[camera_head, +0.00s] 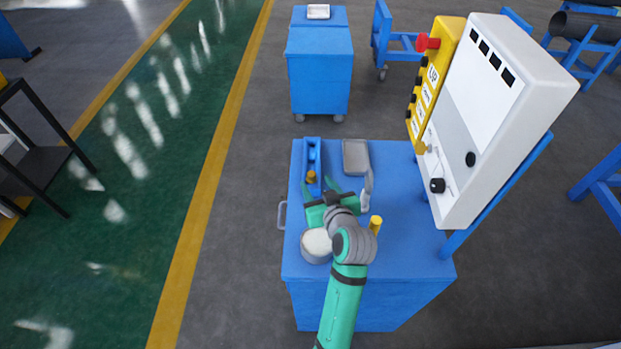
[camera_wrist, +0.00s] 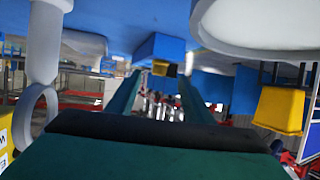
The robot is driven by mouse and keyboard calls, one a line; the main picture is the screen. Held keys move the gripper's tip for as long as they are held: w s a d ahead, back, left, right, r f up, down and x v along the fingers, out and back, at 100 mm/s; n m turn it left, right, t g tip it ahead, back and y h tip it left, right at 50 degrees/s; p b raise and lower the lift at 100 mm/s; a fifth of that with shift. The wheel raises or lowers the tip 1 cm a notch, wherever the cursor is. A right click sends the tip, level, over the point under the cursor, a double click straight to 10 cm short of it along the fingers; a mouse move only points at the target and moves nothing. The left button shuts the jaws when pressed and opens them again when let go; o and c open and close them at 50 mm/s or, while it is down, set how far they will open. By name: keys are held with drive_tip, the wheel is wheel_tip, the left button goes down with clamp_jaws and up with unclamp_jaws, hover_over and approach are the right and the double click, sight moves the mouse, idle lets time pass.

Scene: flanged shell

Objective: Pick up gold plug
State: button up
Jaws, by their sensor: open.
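A gold plug (camera_head: 311,177) sits at the near end of a blue holder (camera_head: 312,153) on the blue workbench. In the wrist view, which appears upside down, the gold plug (camera_wrist: 160,68) shows ahead, between the lines of my two fingers, against a blue block. My gripper (camera_head: 320,187) is open, with its green fingers pointing toward the holder. The fingertips (camera_wrist: 159,78) look apart, with nothing held between them. Whether they reach beside the plug I cannot tell. A second gold cylinder (camera_head: 376,224) stands on the bench to the right of my arm.
A pale round container (camera_head: 316,243) stands left of my wrist and looms in the wrist view (camera_wrist: 265,25). A grey tray (camera_head: 356,157) and a white handled part (camera_head: 367,190) lie right of the holder. A white-and-yellow control panel (camera_head: 490,110) rises at the bench's right.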

sight(312, 177)
drive_tip(key=x, duration=0.4)
drive_tip(key=shift+w+d, duration=0.1)
drive_tip(key=shift+w, duration=0.3)
drive_tip(key=shift+s+d, duration=0.15)
drive_tip(key=shift+a, duration=0.25)
drive_tip(key=c, duration=0.3)
drive_tip(key=shift+a, duration=0.2)
drive_tip(key=c, duration=0.8)
drive_tip(key=shift+d, duration=0.1)
drive_tip(key=shift+d, duration=0.1)
